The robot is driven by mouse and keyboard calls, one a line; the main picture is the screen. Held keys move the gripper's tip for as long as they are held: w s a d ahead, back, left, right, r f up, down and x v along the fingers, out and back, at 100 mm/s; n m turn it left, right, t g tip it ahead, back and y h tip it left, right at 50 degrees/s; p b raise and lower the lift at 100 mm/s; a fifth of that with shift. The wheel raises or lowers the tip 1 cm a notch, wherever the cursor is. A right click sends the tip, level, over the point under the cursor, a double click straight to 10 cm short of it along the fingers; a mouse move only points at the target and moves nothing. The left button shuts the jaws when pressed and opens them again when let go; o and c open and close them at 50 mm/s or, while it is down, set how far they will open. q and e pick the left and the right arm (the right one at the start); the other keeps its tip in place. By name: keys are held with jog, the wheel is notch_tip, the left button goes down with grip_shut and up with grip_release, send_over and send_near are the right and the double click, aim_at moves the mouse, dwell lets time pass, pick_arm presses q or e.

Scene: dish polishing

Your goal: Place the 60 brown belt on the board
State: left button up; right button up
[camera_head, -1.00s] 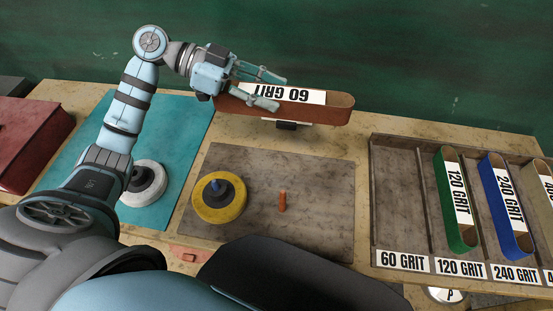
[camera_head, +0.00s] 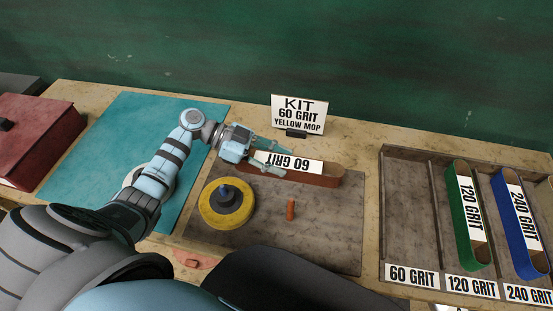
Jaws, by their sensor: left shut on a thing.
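The brown belt (camera_head: 318,178), with a white 60 GRIT label, is in the head view at the far side of the grey-brown board (camera_head: 335,230). My left gripper (camera_head: 276,160) is shut on the belt's left part. The belt looks low over the board's far edge; I cannot tell whether it touches the board. A yellow mop (camera_head: 227,204) with a dark hub and a small orange-brown stick (camera_head: 290,210) are on the board. My right gripper is not in view.
A sign (camera_head: 299,114) reading KIT 60 GRIT YELLOW MOP stands behind the board. A rack (camera_head: 407,225) at right has an empty 60 GRIT slot, a green belt (camera_head: 465,215) and a blue belt (camera_head: 517,225). A teal mat (camera_head: 105,150) and red box (camera_head: 38,140) are left.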

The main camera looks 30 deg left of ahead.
pick_arm(q)
jog(key=shift+f, duration=0.15)
jog(key=o, duration=1.3)
jog(key=shift+r, duration=0.25)
jog(key=shift+s+a, duration=0.1)
jog(key=shift+a, duration=0.3)
jog(key=b+v, duration=0.2)
jog(key=v, duration=0.8)
jog(key=shift+s+a+r, duration=0.1)
jog(key=shift+a, duration=0.2)
jog(key=shift+a+r, duration=0.2)
jog(key=shift+r, duration=0.05)
